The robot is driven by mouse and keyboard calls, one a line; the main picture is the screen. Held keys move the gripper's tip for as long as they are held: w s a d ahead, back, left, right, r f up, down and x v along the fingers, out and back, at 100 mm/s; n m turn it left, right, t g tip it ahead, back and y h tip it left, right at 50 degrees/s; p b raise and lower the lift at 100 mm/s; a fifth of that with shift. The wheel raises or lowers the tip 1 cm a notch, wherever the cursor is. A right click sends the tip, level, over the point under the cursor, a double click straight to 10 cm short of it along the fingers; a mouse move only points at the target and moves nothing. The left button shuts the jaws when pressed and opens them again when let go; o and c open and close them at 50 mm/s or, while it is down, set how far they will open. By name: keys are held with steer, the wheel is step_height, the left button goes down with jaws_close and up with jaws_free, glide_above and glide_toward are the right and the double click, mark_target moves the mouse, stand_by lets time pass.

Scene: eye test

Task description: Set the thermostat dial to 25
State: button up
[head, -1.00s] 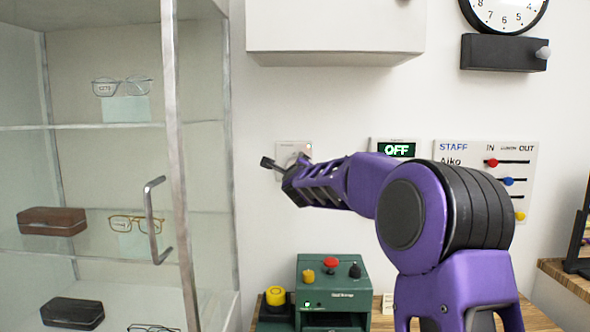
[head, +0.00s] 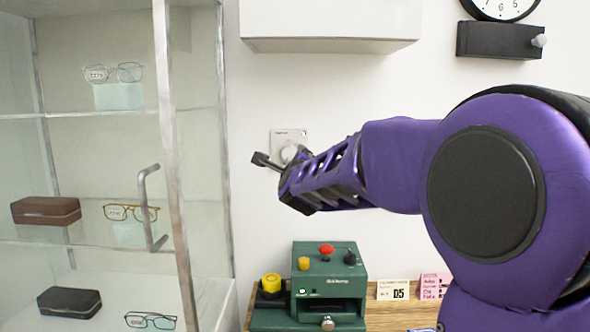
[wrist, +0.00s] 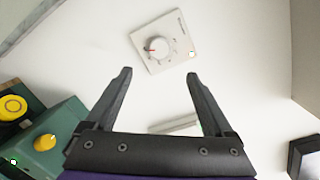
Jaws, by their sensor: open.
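The thermostat (head: 279,137) is a pale plate on the white wall, partly hidden behind my gripper in the head view. In the wrist view the thermostat plate (wrist: 178,57) lies beyond my fingertips and looks tilted. Its round white dial (wrist: 158,49) has a red pointer mark; the scale numbers are too small to read. A small lit square shows at the plate's corner. My gripper (wrist: 160,75) is open and empty, fingers wide apart, with the dial ahead of them and apart from them. In the head view my gripper (head: 262,162) is in front of the wall by the thermostat.
A green machine (head: 330,284) with red, yellow and black knobs stands on the wooden counter below. A glass cabinet (head: 170,200) with a protruding handle (head: 147,205) stands left. A white wall box (head: 330,20) hangs above. Small cards (head: 392,290) stand right of the machine.

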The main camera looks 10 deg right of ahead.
steer(key=s, duration=0.5)
steer(key=shift+s+a+r, duration=0.1)
steer(key=shift+s+a, duration=0.15)
steer(key=shift+s, duration=0.15)
steer(key=shift+r, duration=0.1)
